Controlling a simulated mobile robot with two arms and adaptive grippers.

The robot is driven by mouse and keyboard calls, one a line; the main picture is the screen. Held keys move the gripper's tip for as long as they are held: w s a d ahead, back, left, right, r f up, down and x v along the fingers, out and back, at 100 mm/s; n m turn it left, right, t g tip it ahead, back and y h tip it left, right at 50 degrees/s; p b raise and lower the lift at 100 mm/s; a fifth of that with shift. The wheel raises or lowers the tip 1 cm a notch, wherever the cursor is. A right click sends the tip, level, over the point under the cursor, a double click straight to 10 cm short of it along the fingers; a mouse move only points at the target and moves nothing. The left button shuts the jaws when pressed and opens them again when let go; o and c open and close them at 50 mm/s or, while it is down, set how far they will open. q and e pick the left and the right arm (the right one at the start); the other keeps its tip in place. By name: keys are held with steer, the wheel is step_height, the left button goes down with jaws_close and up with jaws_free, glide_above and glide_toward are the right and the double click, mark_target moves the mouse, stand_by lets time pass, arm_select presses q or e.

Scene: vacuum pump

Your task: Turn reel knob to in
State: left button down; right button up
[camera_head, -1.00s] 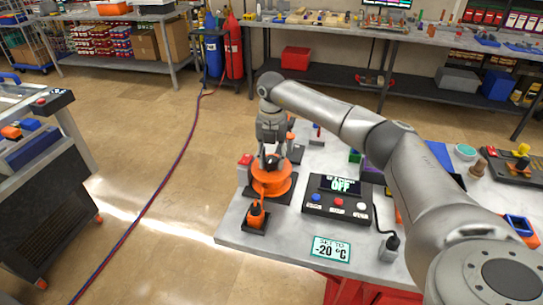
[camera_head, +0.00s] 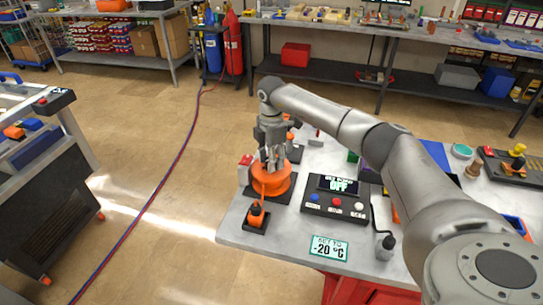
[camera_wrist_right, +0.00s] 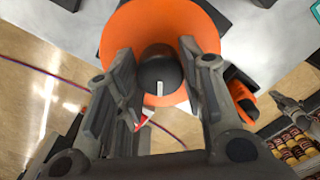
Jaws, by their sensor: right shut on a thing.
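The orange reel (camera_head: 270,181) stands on a black base near the left edge of the worktable. Its dark round knob (camera_wrist_right: 160,72) with a white mark shows in the right wrist view, the mark running nearly straight up and down in that picture. My right gripper (camera_head: 271,163) points down over the reel. In the wrist view its two fingers (camera_wrist_right: 160,90) stand on either side of the knob, shut on it. In the head view the gripper hides the knob. My left gripper is not in view.
A control box (camera_head: 336,199) with coloured buttons and a display reading OFF stands right of the reel. A small orange-topped item (camera_head: 256,214) on a black plate is in front. A -20 °C sign (camera_head: 329,248) lies near the table's front edge. Open floor lies left.

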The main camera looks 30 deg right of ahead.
steer(key=m+p, duration=0.2)
steer(key=m, duration=0.4)
steer(key=shift+r, duration=0.1)
steer(key=shift+o, duration=0.2)
steer(key=shift+m, duration=0.4)
steer(key=shift+c, duration=0.2)
steer(key=o, duration=1)
steer(key=shift+o, duration=0.2)
steer(key=shift+r, duration=0.1)
step_height(320, 180, up, 12)
steer(key=shift+a+f, duration=0.1)
steer(key=shift+f, duration=0.1)
